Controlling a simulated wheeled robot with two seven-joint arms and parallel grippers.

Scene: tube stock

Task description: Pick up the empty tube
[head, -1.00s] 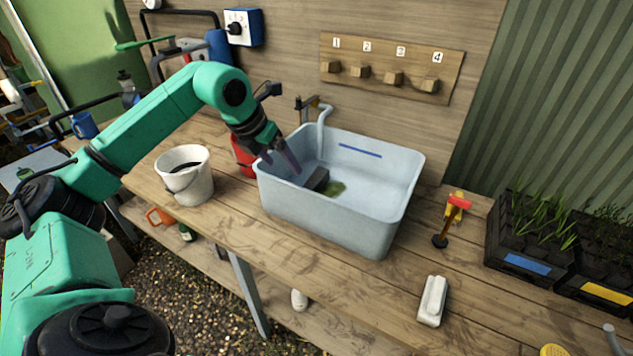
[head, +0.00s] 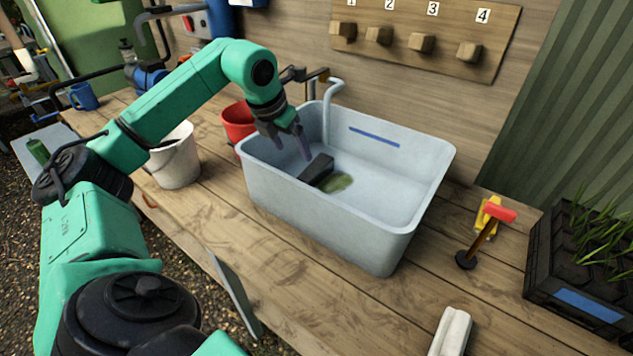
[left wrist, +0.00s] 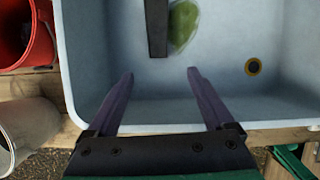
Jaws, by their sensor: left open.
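A dark, long, narrow object, which looks like the empty tube (head: 318,170), lies in the pale blue basin (head: 320,215). The tube also shows in the left wrist view (left wrist: 157,28), upper middle, its far end cut off by the frame. My left gripper (head: 292,149) is over the left part of the basin, fingers apart and pointing down, with nothing between them. In the left wrist view the tube's near end is just beyond the gap between the fingertips (left wrist: 160,74). My right gripper is not in view.
A green patch (head: 337,183) lies beside the tube. The basin's walls surround it, and a tap pipe (head: 328,110) rises at its back. A red bucket (head: 237,122) and a white bucket (head: 175,160) stand left.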

